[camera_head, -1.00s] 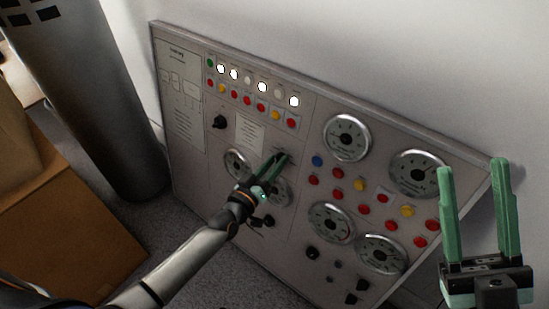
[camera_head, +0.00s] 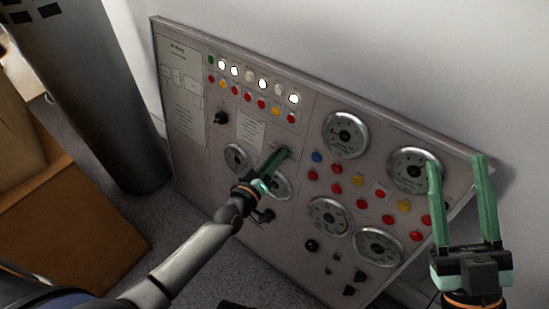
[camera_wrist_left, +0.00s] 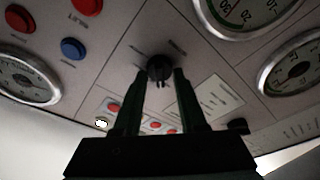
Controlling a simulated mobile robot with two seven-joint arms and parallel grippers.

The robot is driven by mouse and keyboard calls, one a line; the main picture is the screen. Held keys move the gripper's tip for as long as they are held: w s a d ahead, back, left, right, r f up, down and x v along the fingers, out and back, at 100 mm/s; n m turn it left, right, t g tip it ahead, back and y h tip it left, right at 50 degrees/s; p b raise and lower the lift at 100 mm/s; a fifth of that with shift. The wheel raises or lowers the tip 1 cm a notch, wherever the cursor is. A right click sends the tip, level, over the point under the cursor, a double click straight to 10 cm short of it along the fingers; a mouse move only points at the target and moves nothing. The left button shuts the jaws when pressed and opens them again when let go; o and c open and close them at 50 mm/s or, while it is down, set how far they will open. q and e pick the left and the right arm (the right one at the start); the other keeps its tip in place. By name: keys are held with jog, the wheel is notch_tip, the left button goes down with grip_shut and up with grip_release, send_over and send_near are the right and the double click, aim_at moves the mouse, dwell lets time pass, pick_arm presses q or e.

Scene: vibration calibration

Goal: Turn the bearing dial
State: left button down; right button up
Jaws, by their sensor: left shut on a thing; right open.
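The grey control panel (camera_head: 215,160) leans against the wall, with gauges, lamps, buttons and black knobs. My left gripper (camera_head: 280,156) reaches to its middle. In the left wrist view the left gripper (camera_wrist_left: 160,78) has its two fingers either side of a round black knob (camera_wrist_left: 159,68), shut on it. Printed labels show around this knob, but I cannot read them, so I cannot tell whether it is the bearing dial. In the head view the fingers hide the knob. My right gripper (camera_head: 458,170) is open and empty in front of the panel's right end.
Another black knob (camera_head: 221,118) is on the panel's left part. Round gauges (camera_head: 346,135) and coloured buttons (camera_head: 317,157) fill the right part. A cardboard box (camera_head: 75,225) and a dark column (camera_head: 95,100) stand at the left. Floor shows between box and panel.

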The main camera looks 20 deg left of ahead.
pick_arm(q)
jog(key=shift+c, duration=2.3)
grip_release()
jog(key=shift+s, duration=0.1)
jog(key=p+v, duration=0.3)
jog(key=v, duration=0.9)
jog(key=shift+s, duration=0.2)
pick_arm(e)
jog(key=w+f+m+g+h, duration=0.2)
jog(key=f+h, duration=0.1)
jog(key=f, duration=0.4)
jog(key=w+d+f+m+g+h, duration=0.1)
jog(key=w+f+m+g+h, duration=0.1)
jog(key=f, duration=0.6)
jog(key=shift+w+d+f+m+g+h, duration=0.2)
jog(key=shift+w+m+g+h, duration=0.1)
jog(key=shift+m+g+h, duration=0.5)
